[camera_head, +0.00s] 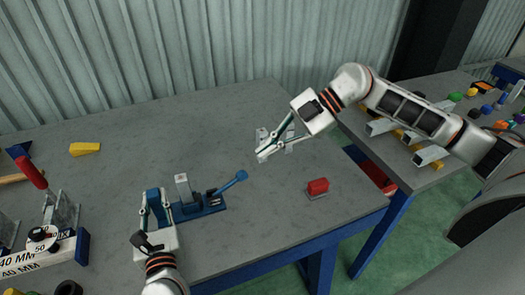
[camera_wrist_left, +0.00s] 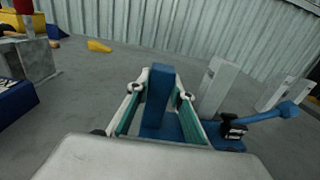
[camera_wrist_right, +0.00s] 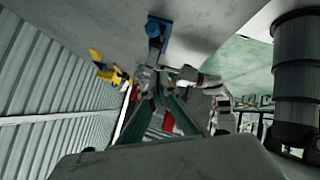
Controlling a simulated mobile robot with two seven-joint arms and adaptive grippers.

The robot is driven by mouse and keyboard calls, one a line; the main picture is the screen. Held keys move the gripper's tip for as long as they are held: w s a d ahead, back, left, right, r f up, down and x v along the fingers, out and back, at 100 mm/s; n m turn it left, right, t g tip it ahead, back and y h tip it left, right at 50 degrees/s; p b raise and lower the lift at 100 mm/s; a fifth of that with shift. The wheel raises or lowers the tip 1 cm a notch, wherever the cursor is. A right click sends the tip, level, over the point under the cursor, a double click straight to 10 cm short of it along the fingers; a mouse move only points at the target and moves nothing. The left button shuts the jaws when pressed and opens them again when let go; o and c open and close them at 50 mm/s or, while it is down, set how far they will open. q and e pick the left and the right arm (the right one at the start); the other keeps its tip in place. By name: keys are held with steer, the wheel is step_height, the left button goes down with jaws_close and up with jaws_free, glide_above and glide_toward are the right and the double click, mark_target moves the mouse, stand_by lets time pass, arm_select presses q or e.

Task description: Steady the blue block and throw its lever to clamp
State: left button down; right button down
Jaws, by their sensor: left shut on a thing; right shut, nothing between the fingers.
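The blue block (camera_head: 207,207) is a clamp on the grey table, with an upright blue post at its left end and a light grey upright piece (camera_head: 182,188) beside it. Its blue lever (camera_head: 230,182) slants up to the right, ending in a knob. The lever also shows at the right of the left wrist view (camera_wrist_left: 265,117). My left gripper (camera_head: 155,206) is shut on the blue post (camera_wrist_left: 157,95), one finger on each side. My right gripper (camera_head: 263,153) is shut and empty, behind and right of the lever knob, apart from it.
A red block (camera_head: 317,186) on a grey plate sits near the right table edge. Grey metal pieces (camera_head: 283,138) stand by my right gripper. A yellow piece (camera_head: 85,149) lies back left; a 40 MM gauge (camera_head: 40,255) is front left. The middle back is clear.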

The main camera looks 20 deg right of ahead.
glide_above(246, 177)
steer(key=s+a, duration=0.2)
step_height(246, 177, down, 5)
steer(key=shift+w+d+f, duration=0.45)
steer(key=shift+d+f, duration=0.1)
steer(key=shift+f, duration=0.25)
steer(key=shift+w+d+f, duration=0.4)
steer(key=shift+d+f, duration=0.15)
steer(key=shift+f, duration=0.25)
steer(key=shift+d+f+y, duration=0.6)
steer(key=shift+d+f, duration=0.25)
steer(key=shift+f, duration=0.25)
steer(key=shift+r, duration=0.15)
